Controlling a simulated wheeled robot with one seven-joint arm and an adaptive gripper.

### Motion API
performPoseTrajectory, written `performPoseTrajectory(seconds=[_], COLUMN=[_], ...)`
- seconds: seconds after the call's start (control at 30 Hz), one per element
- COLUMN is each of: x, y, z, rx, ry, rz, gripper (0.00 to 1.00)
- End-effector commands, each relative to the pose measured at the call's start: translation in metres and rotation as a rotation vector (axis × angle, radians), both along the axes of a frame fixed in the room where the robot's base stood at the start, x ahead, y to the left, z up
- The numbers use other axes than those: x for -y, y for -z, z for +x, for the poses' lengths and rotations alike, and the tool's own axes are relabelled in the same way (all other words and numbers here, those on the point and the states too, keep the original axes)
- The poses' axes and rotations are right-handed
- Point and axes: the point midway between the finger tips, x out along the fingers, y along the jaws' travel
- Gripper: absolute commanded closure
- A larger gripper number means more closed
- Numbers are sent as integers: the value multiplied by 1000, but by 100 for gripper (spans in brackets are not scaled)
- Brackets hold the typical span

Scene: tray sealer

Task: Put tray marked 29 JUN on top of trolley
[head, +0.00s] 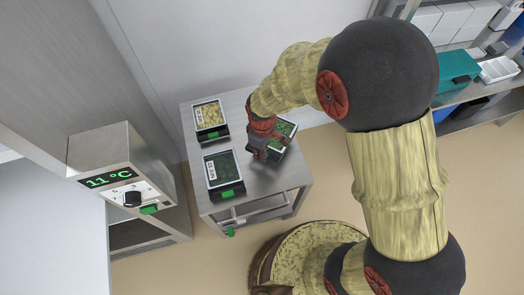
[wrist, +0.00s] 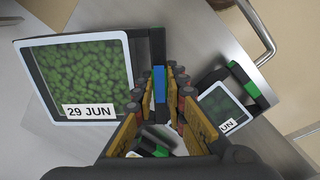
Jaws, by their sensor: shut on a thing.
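The tray marked 29 JUN (wrist: 85,75) fills the left of the wrist view, with green contents under clear film and a white date label. My gripper (wrist: 165,90) is shut on its edge, beside a blue piece; the exact grip is partly hidden by the fingers. In the head view my gripper (head: 263,143) is over the right side of the metal trolley (head: 255,193), and the held tray (head: 284,132) is partly hidden behind it. I cannot tell whether the tray touches the trolley's top.
A tray with yellow contents (head: 209,116) sits at the trolley's back left. A dark green tray (head: 222,170) sits in front of it; a label ending in "UN" shows on a tray (wrist: 225,108) in the wrist view. A machine reading 11 °C (head: 118,180) stands left. The trolley's front right is bare.

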Motion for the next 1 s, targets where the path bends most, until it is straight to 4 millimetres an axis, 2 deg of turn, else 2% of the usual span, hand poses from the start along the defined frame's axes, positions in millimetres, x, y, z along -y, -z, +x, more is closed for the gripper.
performPoseTrajectory(seconds=[0.1, 0.5, 0.7, 1.0], x=[0, 0, 0, 0], y=[14, 48, 55, 55], z=[0, 0, 0, 1], rx=[0, 0, 1, 1], ry=[1, 1, 1, 1], rz=[0, -1, 0, 0], gripper=[100, 100, 100, 100])
